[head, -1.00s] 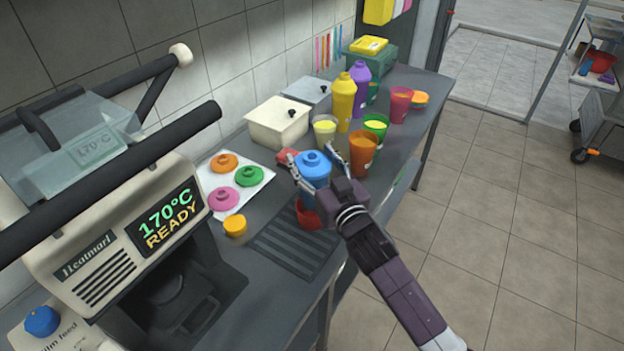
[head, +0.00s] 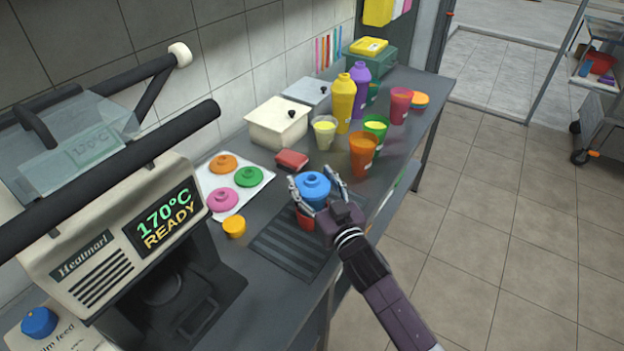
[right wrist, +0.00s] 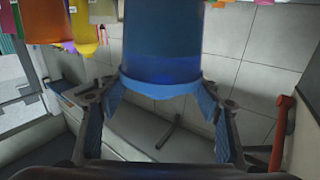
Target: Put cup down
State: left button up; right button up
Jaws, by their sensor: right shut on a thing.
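The blue cup with a blue lid (head: 313,187) is upright between the fingers of my right gripper (head: 315,188). The gripper is shut on it. The cup's lower body is largely hidden by the gripper and wrist. In the right wrist view, the blue cup (right wrist: 165,45) fills the space between the fingers (right wrist: 160,110). It is over the dark ribbed mat (head: 278,248) at the counter's front; I cannot tell whether its base touches. A red thing (head: 305,219) shows just below the lid, partly hidden by a finger. My left gripper is not in view.
The sealing machine (head: 100,268) stands at left. An orange cup (head: 362,155), other cups and bottles stand behind. A red block (head: 291,160) lies near the white box (head: 277,124).

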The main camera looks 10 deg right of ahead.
jog(key=o, duration=2.1)
jog(key=shift+r, duration=0.1)
jog(key=shift+r+p, duration=0.3)
jog(key=shift+p, duration=0.05)
jog(key=shift+s+d+f+b, duration=0.1)
jog(key=shift+s+d+b, duration=0.3)
jog(key=shift+s, duration=1.6)
jog(key=shift+s+d+r+b, duration=0.1)
jog(key=shift+s+d+b, duration=0.2)
jog(key=shift+s, duration=1.65)
jog(key=shift+s+d+f+b, duration=0.1)
jog(key=shift+s+d+b, duration=0.3)
jog(key=shift+s, duration=1.6)
jog(key=shift+d+f, duration=0.1)
